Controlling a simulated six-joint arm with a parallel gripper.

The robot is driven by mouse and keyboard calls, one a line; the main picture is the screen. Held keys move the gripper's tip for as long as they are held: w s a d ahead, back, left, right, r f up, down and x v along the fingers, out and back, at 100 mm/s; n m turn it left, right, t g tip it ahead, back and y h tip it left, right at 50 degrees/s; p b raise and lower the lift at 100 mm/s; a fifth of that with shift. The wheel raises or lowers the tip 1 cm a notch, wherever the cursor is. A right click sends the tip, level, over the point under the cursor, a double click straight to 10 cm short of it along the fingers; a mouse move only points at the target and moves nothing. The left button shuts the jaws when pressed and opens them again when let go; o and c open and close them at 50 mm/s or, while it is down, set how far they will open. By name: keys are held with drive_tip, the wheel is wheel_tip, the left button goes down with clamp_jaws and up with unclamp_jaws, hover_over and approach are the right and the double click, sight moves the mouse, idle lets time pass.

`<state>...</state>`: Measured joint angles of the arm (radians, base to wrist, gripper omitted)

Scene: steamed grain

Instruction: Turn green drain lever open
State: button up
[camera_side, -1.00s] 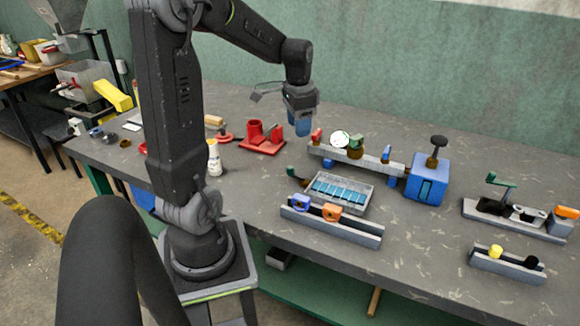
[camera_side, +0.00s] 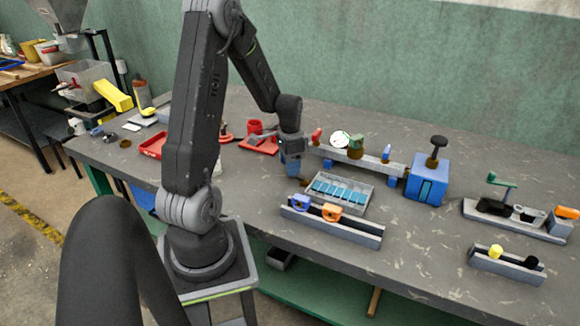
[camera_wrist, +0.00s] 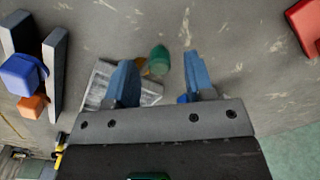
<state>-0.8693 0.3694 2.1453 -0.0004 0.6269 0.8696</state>
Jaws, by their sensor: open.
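The small green lever (camera_wrist: 158,60) sits on a brown fitting at the end of the grey tray (camera_side: 366,198). In the wrist view it shows between the two blue fingers of my gripper (camera_wrist: 157,72), which stand open on either side with space around it. I cannot tell whether they are level with it. In the side view my gripper (camera_side: 293,170) hangs pointing down at the tray's left end and hides the green lever. The tray holds a row of blue pieces and also shows in the wrist view (camera_wrist: 100,84), partly behind a finger.
A grey rail (camera_side: 352,229) with blue and orange knobs stands in front of the tray. Behind are a long grey bar (camera_side: 345,158) with fittings and a blue box (camera_side: 428,180). A red stand (camera_side: 262,148) is behind left. Another green handle (camera_side: 503,182) stands far right.

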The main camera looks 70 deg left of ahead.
drive_tip(key=shift+f, duration=0.65)
clamp_jaws()
